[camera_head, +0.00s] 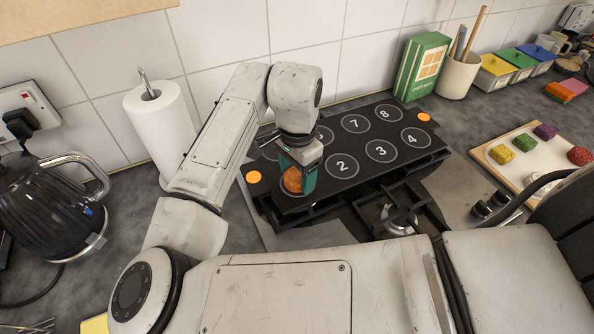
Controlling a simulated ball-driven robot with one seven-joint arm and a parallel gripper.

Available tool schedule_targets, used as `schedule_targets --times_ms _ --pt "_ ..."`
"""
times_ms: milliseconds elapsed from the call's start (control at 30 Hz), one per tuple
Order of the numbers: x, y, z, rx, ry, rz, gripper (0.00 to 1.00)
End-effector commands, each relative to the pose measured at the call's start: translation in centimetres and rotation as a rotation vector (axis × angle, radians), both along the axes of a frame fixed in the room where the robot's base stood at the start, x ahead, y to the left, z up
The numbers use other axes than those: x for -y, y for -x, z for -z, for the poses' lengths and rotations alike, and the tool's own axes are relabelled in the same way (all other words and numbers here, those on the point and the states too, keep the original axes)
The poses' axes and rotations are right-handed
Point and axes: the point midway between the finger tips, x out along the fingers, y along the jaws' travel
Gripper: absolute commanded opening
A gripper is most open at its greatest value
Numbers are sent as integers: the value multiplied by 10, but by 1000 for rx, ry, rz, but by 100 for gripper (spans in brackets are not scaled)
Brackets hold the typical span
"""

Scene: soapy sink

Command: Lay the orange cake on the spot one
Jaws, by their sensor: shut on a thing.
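My gripper (295,178), with teal fingers, is shut on the orange cake (292,180), a rounded orange piece. The cake is over the left end of the near row of a black board (421,152) with numbered white rings. The two (342,165), three (381,151) and four (412,137) rings show to its right. Spot one is not readable; the cake and gripper cover the place left of ring two. I cannot tell whether the cake touches the board.
The board lies over a black hob grate (400,215). A tray (510,165) with several coloured cakes is at the right. A green box (422,67) and utensil pot (459,75) stand behind. A paper roll (160,125) and kettle (50,205) are at left.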

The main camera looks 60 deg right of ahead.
Motion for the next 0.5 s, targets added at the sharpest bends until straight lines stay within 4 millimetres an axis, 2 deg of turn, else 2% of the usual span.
schedule_targets --times_ms 33,67,333,500 --pt "0 0 0 0 0 0 31" --pt "0 0 0 0 0 0 66" --pt "0 0 0 0 0 0 92" --pt "0 0 0 0 0 0 93"
